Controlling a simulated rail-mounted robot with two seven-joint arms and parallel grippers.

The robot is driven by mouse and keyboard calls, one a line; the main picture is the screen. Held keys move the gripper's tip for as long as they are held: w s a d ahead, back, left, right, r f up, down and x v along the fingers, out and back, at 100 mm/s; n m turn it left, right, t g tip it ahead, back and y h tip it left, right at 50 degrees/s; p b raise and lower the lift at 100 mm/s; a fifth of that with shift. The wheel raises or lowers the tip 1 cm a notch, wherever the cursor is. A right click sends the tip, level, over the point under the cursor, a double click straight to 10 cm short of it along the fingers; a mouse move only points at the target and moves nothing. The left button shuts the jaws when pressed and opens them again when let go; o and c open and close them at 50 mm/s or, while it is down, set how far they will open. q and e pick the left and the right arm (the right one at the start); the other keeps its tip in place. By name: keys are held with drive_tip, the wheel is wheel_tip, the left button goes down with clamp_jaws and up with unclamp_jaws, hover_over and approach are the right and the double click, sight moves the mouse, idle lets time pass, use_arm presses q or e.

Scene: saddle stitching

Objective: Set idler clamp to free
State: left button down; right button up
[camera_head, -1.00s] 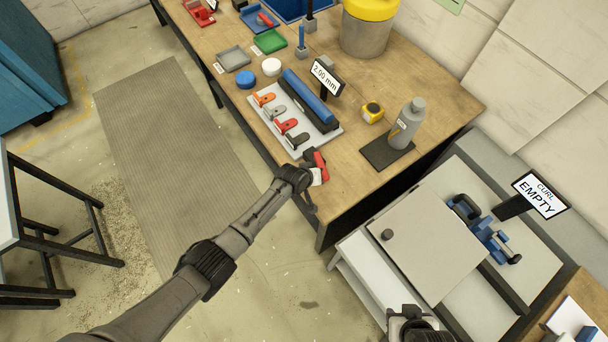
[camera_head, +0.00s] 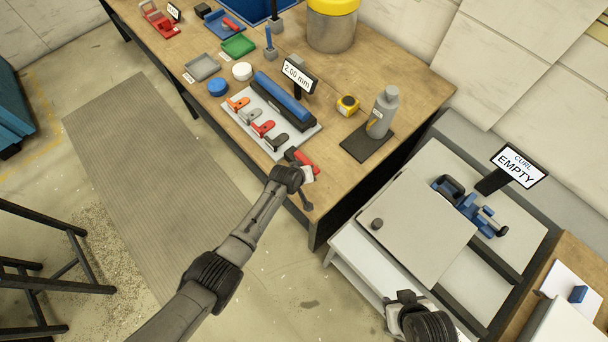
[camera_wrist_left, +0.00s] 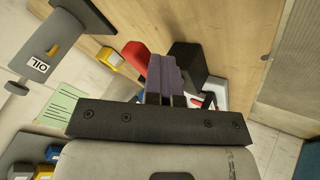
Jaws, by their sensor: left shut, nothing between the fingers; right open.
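No part is labelled as the idler clamp, so I cannot tell for sure which one it is. A blue clamp-like mechanism (camera_head: 468,207) with dark parts sits on the grey machine at the right, by the "CURL EMPTY" sign. My right gripper (camera_head: 404,300) is open and empty at the machine's front edge, away from the blue mechanism. My left gripper (camera_wrist_left: 165,80) is shut and empty. In the head view it is mostly hidden behind its wrist, close to a red-handled tool (camera_head: 304,160) at the table's front corner.
The wooden table (camera_head: 395,75) holds a tool tray (camera_head: 315,127), a "2.00 mm" sign (camera_head: 298,77), a yellow tape measure (camera_head: 348,104) and a grey oil bottle (camera_head: 384,110) on a dark mat. A flat cover plate (camera_head: 420,225) with a knob lies on the machine's left part.

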use_arm(q)
drive_tip(key=shift+s+f, duration=0.1)
drive_tip(key=shift+f, duration=0.1)
drive_tip(key=shift+s+r+p, duration=0.1)
drive_tip(key=shift+r+p, duration=0.05)
drive_tip(key=shift+p, duration=0.25)
drive_tip(key=s+a+p, duration=0.2)
drive_tip(key=p, duration=0.1)
drive_tip(key=shift+s+a+r+p, duration=0.3)
drive_tip(key=shift+s, duration=0.05)
drive_tip(key=s+r, duration=0.5)
drive_tip(key=r, duration=0.2)
drive_tip(key=shift+s+a+r+p, duration=0.25)
drive_tip(key=shift+s+a+p, duration=0.1)
drive_tip(key=shift+a+p, duration=0.05)
